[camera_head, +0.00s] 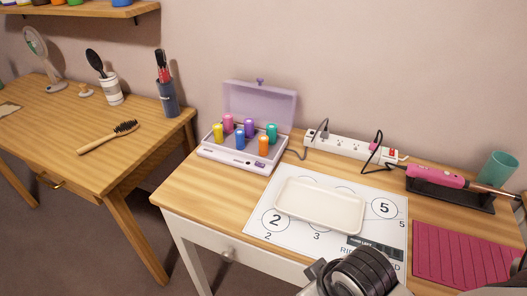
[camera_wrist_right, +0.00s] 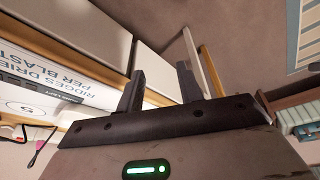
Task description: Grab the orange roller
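The orange roller (camera_head: 263,146) stands upright at the front right of the lilac roller case (camera_head: 259,105), whose lid is open. Pink, purple, yellow, blue and green rollers stand around it. My right gripper (camera_wrist_right: 160,88) shows in the right wrist view, its two fingers apart with nothing between them. White table-front panels lie beyond the fingers. One of my arm links covers the bottom middle of the head view; its fingers do not show there. My left gripper is in neither view.
A cream tray (camera_head: 320,207) lies on the numbered mat (camera_head: 259,228). A power strip (camera_head: 350,148) with cables, a pink hot tool (camera_head: 436,177), a teal cup (camera_head: 498,168) and a magenta mat (camera_head: 462,252) are to the right. Bare wood lies left of the mat.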

